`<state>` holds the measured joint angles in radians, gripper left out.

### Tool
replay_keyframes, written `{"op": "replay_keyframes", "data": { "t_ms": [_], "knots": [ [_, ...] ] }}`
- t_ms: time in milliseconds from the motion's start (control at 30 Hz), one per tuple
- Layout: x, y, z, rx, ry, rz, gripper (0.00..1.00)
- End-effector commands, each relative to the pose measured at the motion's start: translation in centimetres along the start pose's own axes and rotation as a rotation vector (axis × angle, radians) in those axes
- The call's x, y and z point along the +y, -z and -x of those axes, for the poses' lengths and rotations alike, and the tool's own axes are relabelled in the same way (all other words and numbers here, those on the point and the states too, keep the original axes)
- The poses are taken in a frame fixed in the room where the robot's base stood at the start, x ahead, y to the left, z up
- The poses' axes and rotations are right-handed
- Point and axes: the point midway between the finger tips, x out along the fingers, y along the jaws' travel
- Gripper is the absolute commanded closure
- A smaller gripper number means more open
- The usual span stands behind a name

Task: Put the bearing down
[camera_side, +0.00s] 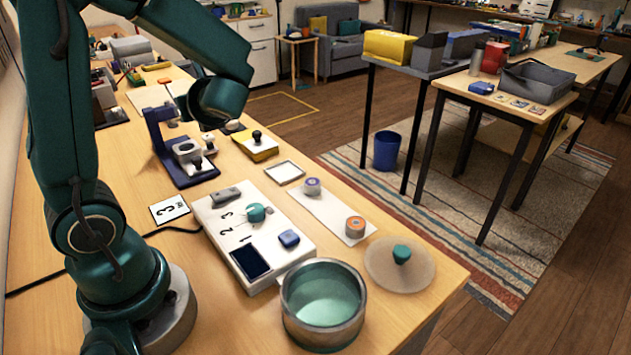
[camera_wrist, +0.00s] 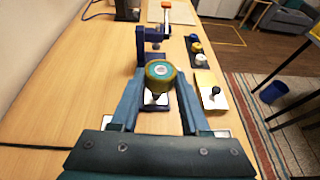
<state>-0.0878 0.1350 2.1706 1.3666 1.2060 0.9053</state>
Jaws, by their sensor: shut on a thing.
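In the wrist view, my gripper (camera_wrist: 160,88) is shut on a round ochre piece with a teal top and a pale ring at its centre, which I take to be the bearing (camera_wrist: 160,74). The piece sits between the two fingertips. Beyond it stands a dark blue press-like stand (camera_wrist: 148,42), partly hidden by the piece; the stand also shows in the side view (camera_side: 163,135). In the side view my fingers and the held piece are largely hidden by my arm, near the stand. I cannot tell whether the piece touches anything below.
A yellow pad with a black knob (camera_side: 257,147) is right of the stand. Bare wood shows left of the stand.

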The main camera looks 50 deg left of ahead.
Motion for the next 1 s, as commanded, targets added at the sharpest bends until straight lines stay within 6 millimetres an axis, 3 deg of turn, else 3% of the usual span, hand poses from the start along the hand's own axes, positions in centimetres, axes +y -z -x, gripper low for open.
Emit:
{"op": "replay_keyframes", "data": {
  "t_ms": [100, 300, 500, 600, 767, 1000],
  "knots": [
    [4.0, 0.3, -3.1, 0.001, -0.18, 0.068, 1.0],
    [10.9, 1.2, -6.5, 0.002, -0.435, 0.172, 1.0],
    [17.2, 2.9, -7.9, 0.005, -0.62, 0.248, 1.0],
    [19.2, 3.7, -8.1, 0.004, -0.681, 0.276, 1.0],
    [20.6, 4.2, -8.2, 0.002, -0.727, 0.299, 1.0],
    [17.4, 5.7, -9.7, 0.001, -0.728, 0.298, 1.0]
  ]
}}
